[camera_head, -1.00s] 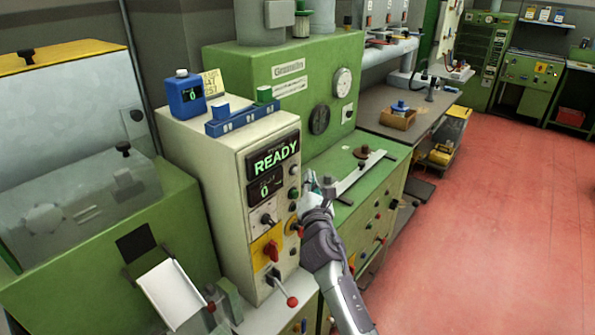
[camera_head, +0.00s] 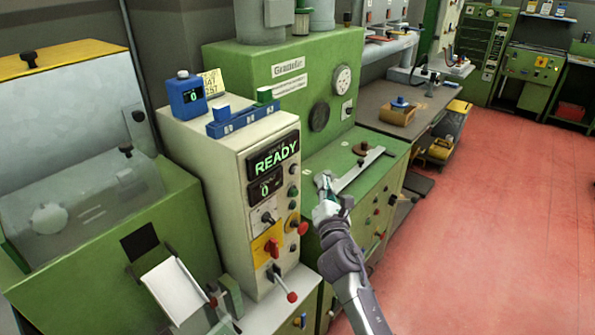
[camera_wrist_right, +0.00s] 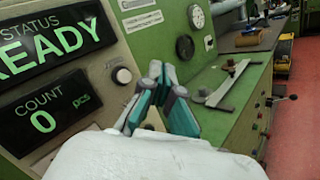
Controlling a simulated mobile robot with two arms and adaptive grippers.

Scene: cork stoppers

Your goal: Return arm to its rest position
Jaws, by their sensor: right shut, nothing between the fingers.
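My right gripper (camera_head: 325,185) is in front of the green cabinet, just right of the control box (camera_head: 275,195) with the READY display. It is shut and empty, clear of the box's knobs. In the right wrist view the teal-padded fingers (camera_wrist_right: 158,75) come together at the tips. The READY panel (camera_wrist_right: 50,45) and the count display (camera_wrist_right: 45,110), showing 0, stand to the left there. My left gripper is not in view.
A metal slide with a brown knob (camera_head: 361,150) lies on the green cabinet top beyond the gripper. A red-knobbed lever (camera_head: 291,296) sticks out low on the control box. A white chute (camera_head: 172,290) is at the lower left. The red floor (camera_head: 500,230) at right is open.

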